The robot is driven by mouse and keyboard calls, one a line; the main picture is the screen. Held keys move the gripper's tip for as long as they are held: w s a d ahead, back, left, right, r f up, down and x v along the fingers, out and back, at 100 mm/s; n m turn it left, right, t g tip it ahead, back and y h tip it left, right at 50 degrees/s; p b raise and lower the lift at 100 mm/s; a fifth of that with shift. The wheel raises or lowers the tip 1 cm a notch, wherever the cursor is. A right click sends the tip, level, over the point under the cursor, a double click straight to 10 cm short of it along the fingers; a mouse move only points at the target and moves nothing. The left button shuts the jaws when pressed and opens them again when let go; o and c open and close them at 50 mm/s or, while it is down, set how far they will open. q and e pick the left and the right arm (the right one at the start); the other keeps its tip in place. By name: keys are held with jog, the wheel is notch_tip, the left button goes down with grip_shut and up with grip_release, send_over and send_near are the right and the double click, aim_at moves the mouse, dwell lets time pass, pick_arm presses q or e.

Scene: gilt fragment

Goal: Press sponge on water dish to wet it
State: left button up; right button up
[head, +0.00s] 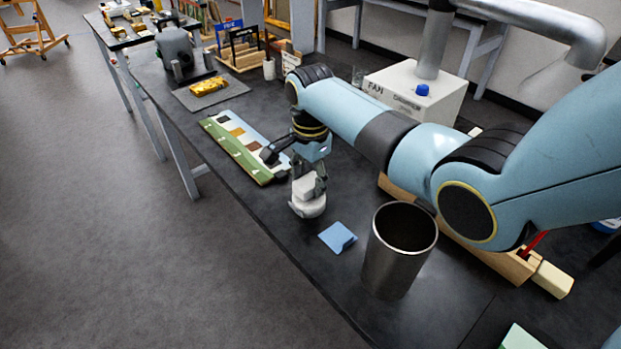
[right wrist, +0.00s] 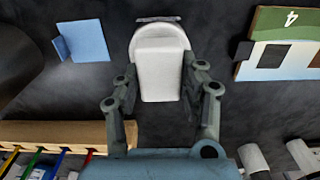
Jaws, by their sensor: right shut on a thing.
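My right gripper (head: 308,181) points down over the dark table and is shut on a white block, the sponge (head: 305,187). Right below the sponge is a small round white dish (head: 307,209). The sponge appears to be on or just above the dish; I cannot tell if they touch. In the right wrist view the sponge (right wrist: 162,78) sits between the two fingers, with the rounded edge of the dish (right wrist: 158,35) beyond it. The sponge hides most of the dish's inside. My left gripper is not in view.
A blue folded piece (head: 338,237) and a metal bin (head: 372,265) stand close to the dish. A colour chart (head: 214,127) lies to the left. A wooden rack (right wrist: 50,133) is near my arm. A gilt fragment (head: 208,86) lies on a grey mat farther back.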

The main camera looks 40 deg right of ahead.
aim_at(311, 180)
jog(key=shift+f, duration=0.35)
jog(key=shift+s+f, duration=0.1)
dwell(1.7)
notch_tip(311, 180, up, 3)
jog(key=p, duration=0.3)
jog(key=shift+p, duration=0.35)
notch_tip(311, 180, up, 2)
jog(key=shift+r+p, duration=0.15)
jog(key=shift+p, duration=0.8)
jog(key=shift+r, duration=0.9)
